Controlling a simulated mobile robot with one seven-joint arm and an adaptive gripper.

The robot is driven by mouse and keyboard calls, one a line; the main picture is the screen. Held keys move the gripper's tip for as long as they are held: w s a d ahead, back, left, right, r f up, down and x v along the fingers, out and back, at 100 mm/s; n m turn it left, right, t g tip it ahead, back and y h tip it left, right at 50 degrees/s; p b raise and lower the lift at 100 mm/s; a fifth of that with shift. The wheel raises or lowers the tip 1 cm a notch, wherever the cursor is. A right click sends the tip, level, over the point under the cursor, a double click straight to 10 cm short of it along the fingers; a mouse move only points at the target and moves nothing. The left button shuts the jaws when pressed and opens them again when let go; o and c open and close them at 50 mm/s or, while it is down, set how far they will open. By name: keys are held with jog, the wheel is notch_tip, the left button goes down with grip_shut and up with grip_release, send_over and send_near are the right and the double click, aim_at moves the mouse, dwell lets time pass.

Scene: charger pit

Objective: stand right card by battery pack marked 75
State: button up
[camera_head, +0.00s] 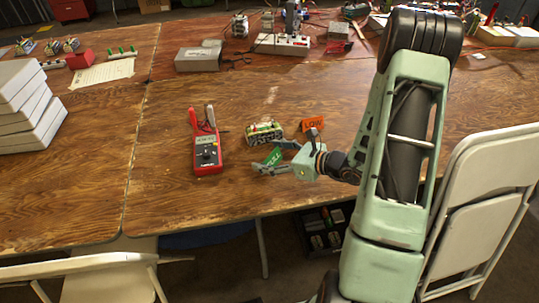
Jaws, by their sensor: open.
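A battery pack (264,131) with pale cells and green bands lies on the wooden table, near the middle of the view; no number on it is legible. A red meter (207,154) with two probes stands to its left; its display is too small to read. An orange card (313,123) marked LOW stands right of the pack. A green card (274,156), its lettering partly legible, is just in front of the pack. My gripper (267,157) is open, pointing left, with its fingers around the green card; whether they touch it I cannot tell.
White boxes (24,108) are stacked at the left. A paper sheet (102,74), a grey box (198,59) and a power strip (282,44) lie farther back. Folding chairs stand at the front left and right (487,185).

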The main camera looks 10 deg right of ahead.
jog(key=shift+r+p, duration=0.3)
jog(key=v, duration=1.2)
jog(key=shift+f, duration=0.1)
